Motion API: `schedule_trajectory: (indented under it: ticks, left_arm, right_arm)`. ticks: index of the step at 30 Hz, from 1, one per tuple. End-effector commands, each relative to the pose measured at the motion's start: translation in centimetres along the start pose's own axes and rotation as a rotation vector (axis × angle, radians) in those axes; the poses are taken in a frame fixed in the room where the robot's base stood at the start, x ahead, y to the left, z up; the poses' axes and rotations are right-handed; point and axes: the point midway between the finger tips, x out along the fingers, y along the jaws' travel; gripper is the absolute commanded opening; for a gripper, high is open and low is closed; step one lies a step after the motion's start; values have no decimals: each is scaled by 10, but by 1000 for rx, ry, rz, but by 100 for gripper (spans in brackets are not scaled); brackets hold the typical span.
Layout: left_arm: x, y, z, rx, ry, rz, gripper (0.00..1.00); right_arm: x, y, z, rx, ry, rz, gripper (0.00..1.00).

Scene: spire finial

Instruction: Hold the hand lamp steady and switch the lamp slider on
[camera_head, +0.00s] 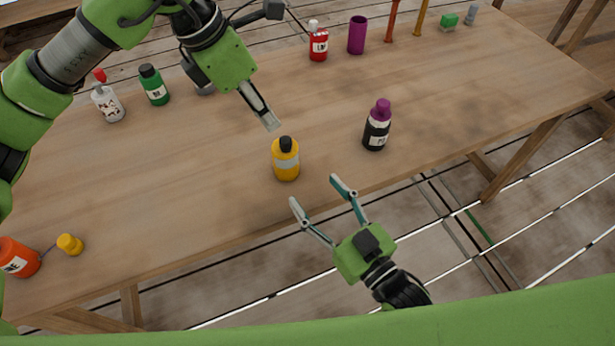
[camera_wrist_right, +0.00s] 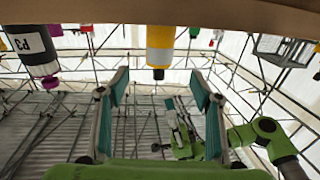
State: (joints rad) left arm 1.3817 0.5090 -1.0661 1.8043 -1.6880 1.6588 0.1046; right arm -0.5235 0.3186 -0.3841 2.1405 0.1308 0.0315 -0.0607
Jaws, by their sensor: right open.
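No object in view plainly shows a lamp slider. A yellow cylinder (camera_head: 286,163) with a grey band and black top stands upright near the table's front edge; I cannot tell whether it is the hand lamp. It also shows in the right wrist view (camera_wrist_right: 160,38), ahead of and between the fingers. My right gripper (camera_head: 315,191) is open and empty, just off the front edge, its fingertips pointing towards the yellow cylinder and apart from it. My left gripper (camera_head: 269,120) hangs over the table behind the cylinder, not touching it. Its fingers overlap, so their opening is unclear.
A black bottle with a purple cap (camera_head: 377,126) stands right of the cylinder. A green bottle (camera_head: 153,86), white spray bottle (camera_head: 107,100), red bottle (camera_head: 318,43) and purple cup (camera_head: 357,36) stand farther back. An orange container (camera_head: 18,258) and yellow piece (camera_head: 70,244) are at front left.

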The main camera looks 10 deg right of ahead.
Motion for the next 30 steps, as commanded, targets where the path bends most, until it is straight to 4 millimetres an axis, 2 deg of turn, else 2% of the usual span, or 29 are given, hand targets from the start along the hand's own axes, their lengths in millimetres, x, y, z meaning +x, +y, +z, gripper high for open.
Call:
schedule_trajectory:
  ticks: [18, 24, 30]
  left_arm:
    - [0, 0, 0, 0, 0, 0, 28]
    - [0, 0, 0, 0, 0, 0, 28]
    - [0, 0, 0, 0, 0, 0, 28]
  right_arm:
    - [110, 1, -1, -4, 3, 1, 59]
    - [128, 1, -1, -5, 2, 1, 59]
    - [132, 1, 0, -6, 0, 0, 59]
